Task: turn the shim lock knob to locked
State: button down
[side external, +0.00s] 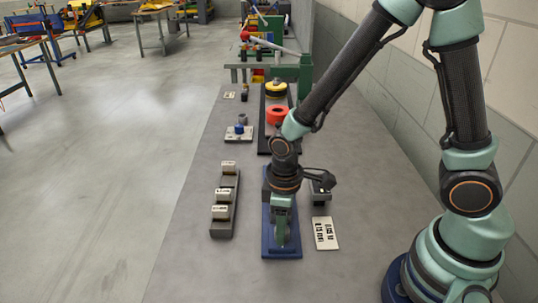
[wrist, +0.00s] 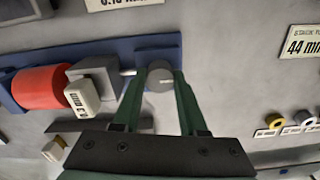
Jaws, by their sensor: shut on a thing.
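The knob (wrist: 160,77) is a round dark grey piece with a thin light line across its face. It sits at the end of a short pale rod from a grey block (wrist: 98,68) on a blue base (wrist: 150,51). My gripper (wrist: 162,84) is shut on the knob, one green finger on each side. In the side external view my gripper (side external: 283,240) reaches down over the blue base (side external: 281,253) and hides the knob. I cannot read any locked or unlocked mark.
A red cylinder (wrist: 42,87) lies on the blue base, beside a white tag (wrist: 82,98) at the grey block. A grey rack (side external: 224,228) with white-labelled blocks stands left of the base. A white label plate (side external: 325,233) lies to its right. The left table strip is clear.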

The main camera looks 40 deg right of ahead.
jog(key=shift+c, duration=2.2)
grip_release()
notch_tip(320, 180, up, 12)
jog(key=shift+r, duration=0.1)
jog(key=s+d+r+m+t, duration=0.1)
jog(key=d+r+m+t, duration=0.4)
jog(key=d+r+m, duration=0.2)
jog(key=shift+s+d+r+t, duration=0.2)
jog(key=shift+d+r+t, duration=0.1)
jog(key=shift+d+r, duration=0.9)
